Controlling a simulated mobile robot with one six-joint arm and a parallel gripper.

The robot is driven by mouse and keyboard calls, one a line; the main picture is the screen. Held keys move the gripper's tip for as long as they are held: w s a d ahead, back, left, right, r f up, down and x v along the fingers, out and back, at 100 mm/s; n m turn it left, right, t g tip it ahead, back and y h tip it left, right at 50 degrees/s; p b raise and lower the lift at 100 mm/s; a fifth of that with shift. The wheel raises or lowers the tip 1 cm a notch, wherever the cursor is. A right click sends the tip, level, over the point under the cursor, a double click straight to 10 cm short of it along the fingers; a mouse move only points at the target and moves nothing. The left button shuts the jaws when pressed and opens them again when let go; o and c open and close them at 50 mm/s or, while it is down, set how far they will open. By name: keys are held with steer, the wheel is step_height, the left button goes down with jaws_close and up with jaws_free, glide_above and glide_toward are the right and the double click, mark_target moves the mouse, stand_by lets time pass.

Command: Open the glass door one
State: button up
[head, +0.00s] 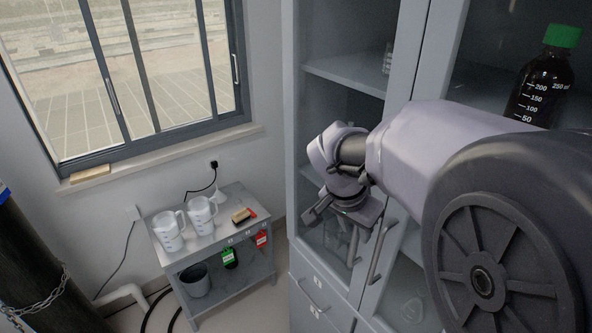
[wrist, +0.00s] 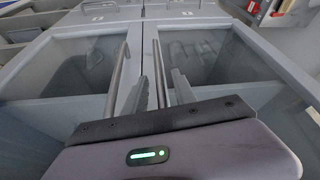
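A tall grey cabinet has two glass doors side by side. The left glass door (head: 318,168) looks closed, with a thin upright bar handle (head: 353,247) near the seam. The right door's bar handle (head: 381,251) stands beside it. My gripper (head: 345,211) is in front of these handles. The wrist view seems turned, with the drawers at its top. There my gripper (wrist: 160,80) is open, its two fingers on either side of one handle (wrist: 158,62), apparently the left door's. The other handle (wrist: 118,78) lies outside the fingers. I cannot tell whether they touch the bar.
Drawers with handles (head: 313,294) are below the glass doors. A dark bottle with a green cap (head: 540,85) shows at the right. A small grey table (head: 231,198) with two measuring jugs (head: 184,222) stands left, under the window. Floor between table and cabinet is narrow.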

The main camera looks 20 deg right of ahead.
steer(key=shift+d+f, duration=0.1)
steer(key=shift+f, duration=0.15)
jaws_close()
stand_by(1.4)
